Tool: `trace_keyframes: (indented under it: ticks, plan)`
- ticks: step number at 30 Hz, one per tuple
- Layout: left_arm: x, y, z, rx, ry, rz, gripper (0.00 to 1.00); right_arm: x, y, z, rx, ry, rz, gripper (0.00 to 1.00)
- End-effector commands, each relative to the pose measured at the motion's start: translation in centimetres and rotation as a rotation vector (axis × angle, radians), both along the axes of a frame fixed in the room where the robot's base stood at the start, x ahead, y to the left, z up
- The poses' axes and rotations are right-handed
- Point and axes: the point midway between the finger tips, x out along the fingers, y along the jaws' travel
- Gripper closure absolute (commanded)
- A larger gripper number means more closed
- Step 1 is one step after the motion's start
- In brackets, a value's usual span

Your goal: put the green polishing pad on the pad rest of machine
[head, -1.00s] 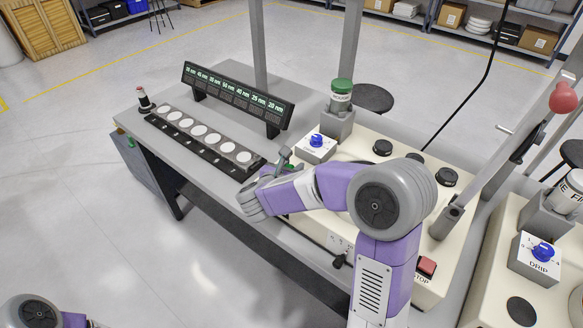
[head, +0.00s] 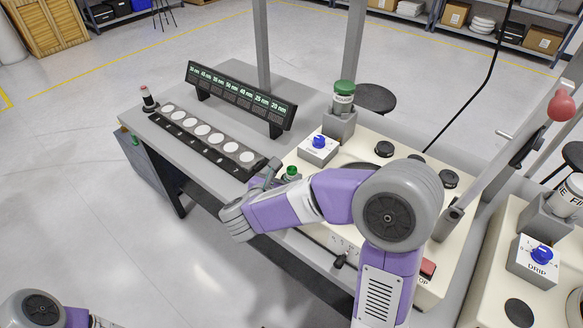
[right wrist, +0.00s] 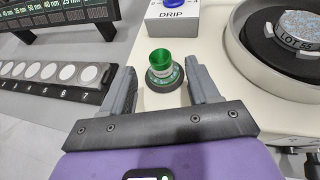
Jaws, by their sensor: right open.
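My right gripper (right wrist: 160,72) is open, with one finger on each side of the pad and a visible gap to both. In the head view the right gripper (head: 273,174) is partly hidden by its arm. I cannot make out a separate pad rest under the base. My left gripper is out of view.
A blue-knobbed DRIP box (right wrist: 172,12) stands just behind the pad. A strip of white discs (head: 203,131) and a sign (head: 240,98) stand on the grey table at left.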

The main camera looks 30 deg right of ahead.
Motion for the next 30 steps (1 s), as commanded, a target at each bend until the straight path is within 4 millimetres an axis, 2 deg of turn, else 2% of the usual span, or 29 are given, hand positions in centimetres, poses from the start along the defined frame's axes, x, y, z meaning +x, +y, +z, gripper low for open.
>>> trace_keyframes:
  ticks: [3, 9, 30]
  plan:
    - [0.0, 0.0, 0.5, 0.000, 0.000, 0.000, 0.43, -1.3, 1.8, 1.1, -0.001, -0.002, 0.004, 0.40]
    - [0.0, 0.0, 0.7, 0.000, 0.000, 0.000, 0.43, -2.6, 3.4, 1.8, 0.001, -0.001, 0.001, 0.40]
    - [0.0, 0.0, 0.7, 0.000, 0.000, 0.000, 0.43, -2.8, 3.6, 1.9, 0.000, 0.000, -0.001, 0.40]
